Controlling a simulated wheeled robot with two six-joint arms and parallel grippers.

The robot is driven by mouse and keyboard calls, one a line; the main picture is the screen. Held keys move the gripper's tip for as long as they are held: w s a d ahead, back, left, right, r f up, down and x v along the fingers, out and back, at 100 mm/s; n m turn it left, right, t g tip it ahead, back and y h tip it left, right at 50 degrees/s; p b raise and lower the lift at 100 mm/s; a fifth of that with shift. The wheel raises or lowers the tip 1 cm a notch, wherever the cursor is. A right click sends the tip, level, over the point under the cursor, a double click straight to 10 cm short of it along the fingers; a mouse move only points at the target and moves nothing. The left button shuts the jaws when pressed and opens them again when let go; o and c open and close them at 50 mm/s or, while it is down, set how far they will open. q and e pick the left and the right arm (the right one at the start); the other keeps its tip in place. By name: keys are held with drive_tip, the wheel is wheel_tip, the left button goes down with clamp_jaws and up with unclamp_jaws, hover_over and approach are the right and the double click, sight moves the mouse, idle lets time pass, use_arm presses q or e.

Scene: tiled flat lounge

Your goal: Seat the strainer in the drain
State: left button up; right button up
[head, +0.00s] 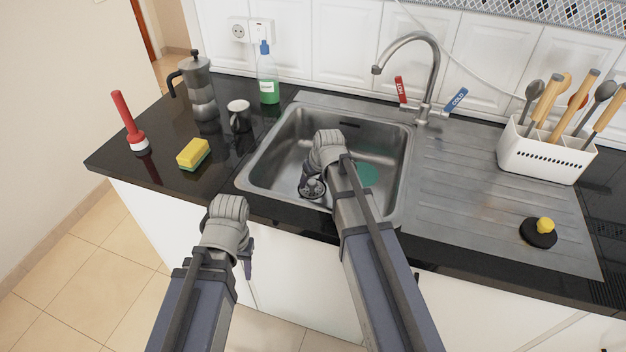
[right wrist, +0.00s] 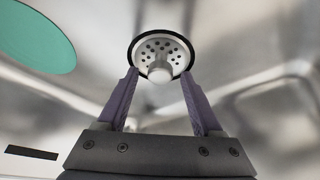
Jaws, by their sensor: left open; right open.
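The strainer (right wrist: 160,58) is a round metal disc with several holes, a dark rim and a pale centre knob. My left gripper (head: 246,258) is open, in front of the counter edge and away from the sink.
A green disc (right wrist: 36,34) lies in the sink. The tap (head: 425,75) stands behind. A black plug with yellow knob (head: 540,231) and a white utensil holder (head: 545,150) are right.

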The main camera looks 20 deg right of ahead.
drive_tip(key=p+v, duration=1)
drive_tip(key=v, duration=0.2)
drive_tip(key=shift+p, duration=0.4)
drive_tip(key=shift+w+r, duration=0.1)
